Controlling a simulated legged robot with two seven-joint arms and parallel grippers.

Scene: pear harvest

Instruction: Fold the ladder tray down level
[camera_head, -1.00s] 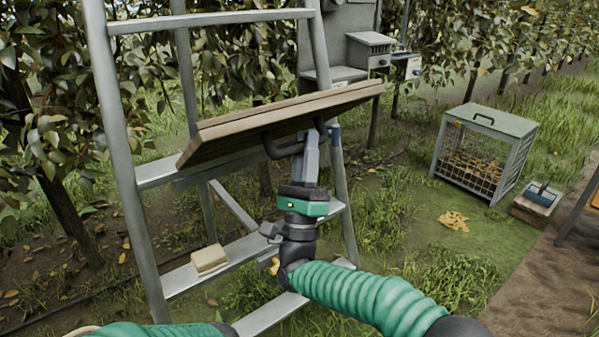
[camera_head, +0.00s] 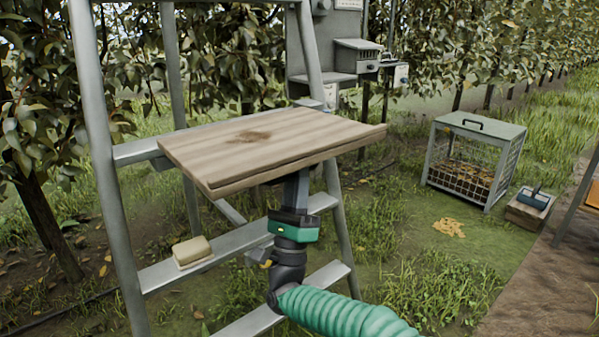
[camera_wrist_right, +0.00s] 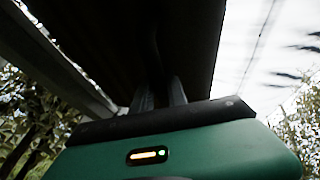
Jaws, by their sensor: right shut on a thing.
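The wooden ladder tray (camera_head: 270,145) shows its top face, with a dark stain, and lies level or nearly so between the rails of the grey ladder (camera_head: 97,165). A raised lip runs along its front edge. My right gripper (camera_head: 297,180) reaches up from below, its fingertips hidden under the tray. In the right wrist view the gripper (camera_wrist_right: 160,95) has its fingers close together against the dark underside of the tray (camera_wrist_right: 185,40). It is shut on the tray's handle, which is too dark to make out clearly. My left gripper is out of view.
A tan block (camera_head: 192,251) rests on a lower ladder step (camera_head: 150,278). A grey-lidded wire crate (camera_head: 478,125) and a small box with a blue item (camera_head: 530,205) stand on the grass at right. A grey cabinet (camera_head: 355,60) stands behind the ladder.

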